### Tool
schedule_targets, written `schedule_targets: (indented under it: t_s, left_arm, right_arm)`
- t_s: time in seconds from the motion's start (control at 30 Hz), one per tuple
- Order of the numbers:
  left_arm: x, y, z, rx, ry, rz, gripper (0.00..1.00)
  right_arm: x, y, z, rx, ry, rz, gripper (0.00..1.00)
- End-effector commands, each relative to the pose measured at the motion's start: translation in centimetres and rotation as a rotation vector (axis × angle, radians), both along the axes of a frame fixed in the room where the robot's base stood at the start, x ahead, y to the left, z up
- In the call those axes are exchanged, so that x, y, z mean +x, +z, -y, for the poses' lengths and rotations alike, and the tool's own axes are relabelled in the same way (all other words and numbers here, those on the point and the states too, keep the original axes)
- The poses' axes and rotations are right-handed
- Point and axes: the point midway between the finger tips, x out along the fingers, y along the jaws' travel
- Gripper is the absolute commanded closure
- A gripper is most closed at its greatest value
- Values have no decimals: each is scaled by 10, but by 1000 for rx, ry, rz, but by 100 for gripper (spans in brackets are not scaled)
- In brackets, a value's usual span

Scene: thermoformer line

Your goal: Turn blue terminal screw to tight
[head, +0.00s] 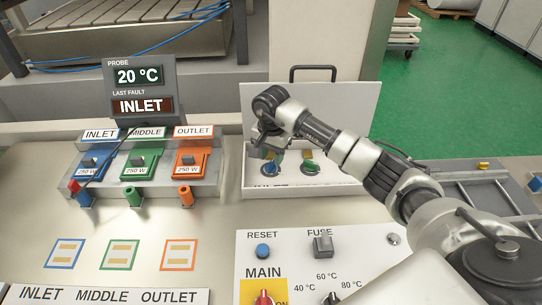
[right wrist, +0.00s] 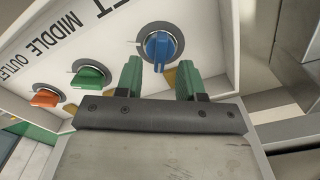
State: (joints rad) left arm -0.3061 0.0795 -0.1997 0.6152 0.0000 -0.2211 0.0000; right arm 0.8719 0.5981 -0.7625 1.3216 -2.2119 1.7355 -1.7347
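The blue terminal screw (head: 270,169) is a round knob with a raised grip bar, in the open box behind the control panel. In the right wrist view the blue screw (right wrist: 160,48) lies just beyond the fingertips, centred between them, its bar pointing roughly along the fingers. My right gripper (head: 271,154) is open above it; its green-tipped fingers (right wrist: 160,75) are apart with nothing between them. I cannot tell whether they touch the screw. The green screw (head: 310,168) is to its right; the orange screw (right wrist: 45,98) shows in the wrist view. My left gripper is out of view.
The box lid (head: 350,105) stands open behind. A display (head: 140,90) reads 20 °C and INLET. Blue, green and orange modules (head: 140,163) sit left of the box. A control panel (head: 290,285) with RESET, FUSE and MAIN is in front. My right arm covers the box's right part.

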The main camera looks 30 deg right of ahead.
Motion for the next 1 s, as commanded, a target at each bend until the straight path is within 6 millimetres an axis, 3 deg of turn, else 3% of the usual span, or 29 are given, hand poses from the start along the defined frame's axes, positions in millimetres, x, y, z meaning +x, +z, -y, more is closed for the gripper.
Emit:
schedule_targets:
  t_s: [0.2,0.5,0.53,0.77,1.0]
  left_arm:
    - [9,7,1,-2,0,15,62]
    - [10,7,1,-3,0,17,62]
    - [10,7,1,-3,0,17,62]
    - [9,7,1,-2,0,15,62]
    - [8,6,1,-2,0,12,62]
  right_arm:
    - [0,-21,-1,1,0,0,62]
    - [0,-24,0,0,0,1,62]
    - [0,-24,0,0,0,1,63]
    - [0,-24,0,1,0,1,98]
    - [0,-24,0,1,-6,2,100]
